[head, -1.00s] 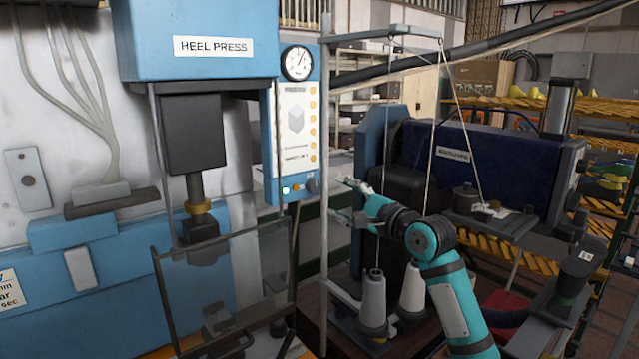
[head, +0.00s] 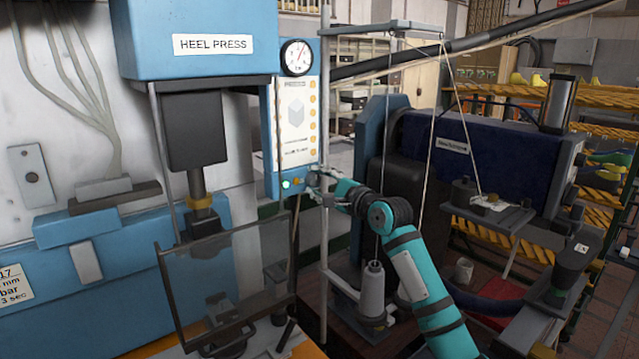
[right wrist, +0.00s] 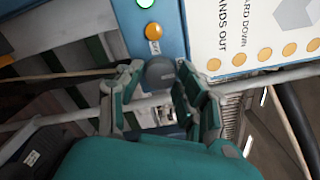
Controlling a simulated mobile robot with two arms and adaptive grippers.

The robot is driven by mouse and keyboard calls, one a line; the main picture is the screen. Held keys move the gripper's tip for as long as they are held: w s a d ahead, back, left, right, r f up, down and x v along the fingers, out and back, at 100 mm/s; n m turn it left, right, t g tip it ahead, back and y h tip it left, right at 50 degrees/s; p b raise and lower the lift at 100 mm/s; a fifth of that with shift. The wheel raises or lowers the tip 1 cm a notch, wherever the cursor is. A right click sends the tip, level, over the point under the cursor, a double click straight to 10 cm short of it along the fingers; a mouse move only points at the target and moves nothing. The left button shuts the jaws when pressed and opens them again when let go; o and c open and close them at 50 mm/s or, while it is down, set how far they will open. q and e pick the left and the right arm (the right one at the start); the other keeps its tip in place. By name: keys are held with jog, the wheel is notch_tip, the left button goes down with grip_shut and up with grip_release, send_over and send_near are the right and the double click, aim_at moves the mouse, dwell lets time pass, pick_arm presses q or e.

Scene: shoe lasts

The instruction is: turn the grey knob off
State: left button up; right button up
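The grey knob (right wrist: 160,72) is on the lower part of the blue control panel (right wrist: 182,40), beside an orange button (right wrist: 153,31). My right gripper (right wrist: 158,75) has its fingers spread on either side of the knob in the right wrist view, with a small gap visible at the sides. Whether the fingers touch it is hard to tell. In the head view the right gripper (head: 313,183) is at the panel's lower right corner and largely hides the knob. My left gripper is not in view.
A lit green lamp (head: 286,184) is left of the orange button. A thin upright post (head: 325,240) stands close to my right gripper. The heel press (head: 200,45) is to the left.

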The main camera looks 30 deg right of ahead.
grip_shut()
jog(key=shift+n, duration=0.3)
jog(key=n, duration=0.3)
jog(key=shift+n+p, duration=0.3)
jog(key=shift+p, duration=0.1)
jog(key=n, duration=0.4)
jog(key=shift+n, duration=0.3)
jog(key=n, duration=0.4)
jog(key=shift+n, duration=0.3)
jog(key=n, duration=0.4)
jog(key=shift+n, duration=0.3)
jog(key=shift+f, duration=0.1)
